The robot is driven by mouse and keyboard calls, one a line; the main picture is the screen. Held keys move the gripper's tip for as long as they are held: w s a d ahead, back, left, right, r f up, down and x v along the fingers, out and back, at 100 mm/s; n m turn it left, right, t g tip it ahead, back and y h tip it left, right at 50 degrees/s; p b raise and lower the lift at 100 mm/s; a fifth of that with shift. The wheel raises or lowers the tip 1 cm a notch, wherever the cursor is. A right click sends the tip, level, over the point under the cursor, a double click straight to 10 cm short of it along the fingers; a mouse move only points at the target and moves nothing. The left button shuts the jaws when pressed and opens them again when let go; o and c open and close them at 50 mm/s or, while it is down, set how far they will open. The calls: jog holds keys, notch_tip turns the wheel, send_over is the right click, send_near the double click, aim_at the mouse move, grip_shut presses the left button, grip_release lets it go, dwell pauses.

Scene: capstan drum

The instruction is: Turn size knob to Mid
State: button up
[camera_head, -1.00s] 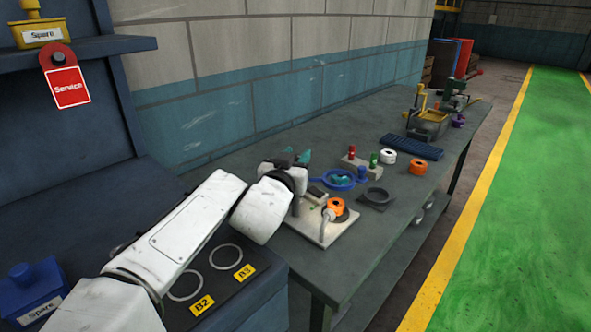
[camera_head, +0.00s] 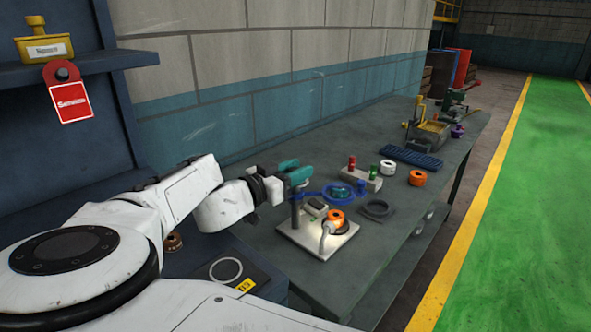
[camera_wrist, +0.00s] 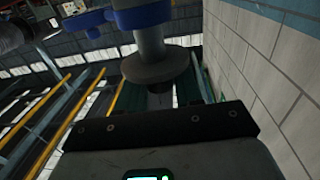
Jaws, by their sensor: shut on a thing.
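My gripper (camera_head: 302,174), with teal fingers, is above the back left of a pale base plate (camera_head: 322,246) on the bench. In the wrist view it is shut on a grey flanged stem (camera_wrist: 153,66), whose far end meets a blue lobed part (camera_wrist: 140,15). I cannot tell whether this stem is the size knob; no size marking or "Mid" is readable. The plate carries a grey post (camera_head: 294,213), a small dark block (camera_head: 314,207) and an orange ring (camera_head: 335,217). A blue ring (camera_head: 338,193) is just right of the gripper.
Red and green pegs stand on a pale block (camera_head: 366,181). White and orange rolls (camera_head: 417,178), a dark square dish (camera_head: 377,209) and a blue ribbed mat (camera_head: 410,158) lie to the right. A yellow fixture (camera_head: 431,126) stands farther back. The wall borders the bench's left side.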

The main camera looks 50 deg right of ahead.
aim_at(295, 169)
jog(key=shift+m+g, duration=0.3)
jog(key=shift+g, duration=0.2)
jog(key=o, duration=0.9)
jog(key=shift+r+p, duration=0.5)
jog(key=shift+r, duration=0.1)
notch_tip(295, 169, up, 2)
jog(key=shift+r+p, duration=0.2)
jog(key=shift+p, duration=0.8)
jog(key=shift+s+a+r+p, duration=0.65)
jog(key=shift+s+r+p, duration=0.95)
jog(key=shift+s+p, duration=0.9)
jog(key=shift+s+a+r+p, duration=0.65)
jog(key=shift+s+r+p, duration=1.1)
jog(key=shift+p, duration=1.1)
jog(key=shift+s+a+r+p, duration=0.65)
jog(key=shift+s+r+p, duration=0.75)
jog(key=shift+s+p, duration=1.2)
